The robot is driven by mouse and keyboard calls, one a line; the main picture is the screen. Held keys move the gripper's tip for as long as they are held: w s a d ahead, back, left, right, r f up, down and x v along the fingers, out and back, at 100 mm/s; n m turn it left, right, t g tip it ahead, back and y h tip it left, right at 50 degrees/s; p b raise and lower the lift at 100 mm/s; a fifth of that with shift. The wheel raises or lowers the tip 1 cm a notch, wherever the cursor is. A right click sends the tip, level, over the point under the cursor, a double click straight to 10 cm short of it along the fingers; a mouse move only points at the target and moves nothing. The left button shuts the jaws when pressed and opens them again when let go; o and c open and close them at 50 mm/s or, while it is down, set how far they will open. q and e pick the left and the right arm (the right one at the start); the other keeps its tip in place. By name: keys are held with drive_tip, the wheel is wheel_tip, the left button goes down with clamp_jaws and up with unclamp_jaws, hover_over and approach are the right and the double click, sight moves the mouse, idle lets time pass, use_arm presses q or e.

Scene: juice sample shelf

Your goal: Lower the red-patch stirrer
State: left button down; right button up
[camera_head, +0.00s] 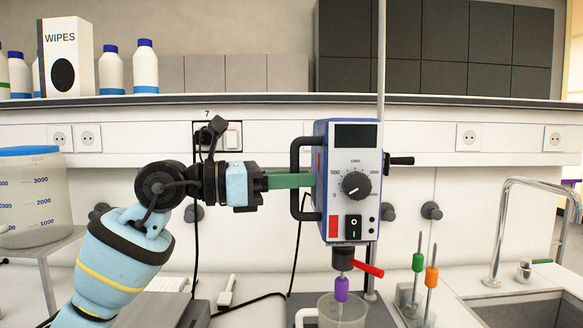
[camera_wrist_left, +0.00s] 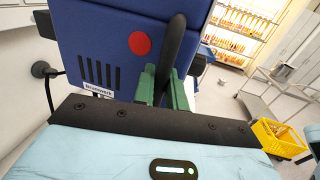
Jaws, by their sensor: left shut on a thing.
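The stirrer (camera_head: 345,205) is a blue box with a white front, a dial and a dark display, upright on a vertical rod (camera_head: 381,60). A red patch shows on its side in the left wrist view (camera_wrist_left: 140,43). My left gripper (camera_head: 300,180) comes in level from the left, its green fingers shut on the stirrer's black side handle (camera_head: 297,207). The handle also shows between the fingers in the left wrist view (camera_wrist_left: 172,55). Below the stirrer hangs a shaft with a purple piece (camera_head: 342,289), at the mouth of a clear beaker (camera_head: 328,312). My right gripper is out of view.
A red lever (camera_head: 368,269) sticks out under the stirrer, and a black knob (camera_head: 401,161) at its right. Green (camera_head: 418,262) and orange (camera_head: 432,277) pieces on rods stand to the right, before the sink (camera_head: 530,312). A large jar (camera_head: 30,195) stands at left.

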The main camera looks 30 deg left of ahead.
use_arm(q)
drive_tip(key=shift+d+f, duration=0.15)
drive_tip(key=shift+f, duration=0.4)
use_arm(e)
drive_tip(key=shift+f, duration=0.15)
use_arm(q)
drive_tip(key=shift+w+f, duration=0.1)
drive_tip(key=shift+f, duration=0.05)
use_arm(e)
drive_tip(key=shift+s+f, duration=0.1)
use_arm(q)
drive_tip(key=c, duration=1.5)
unclamp_jaws()
drive_tip(key=shift+r, duration=0.2)
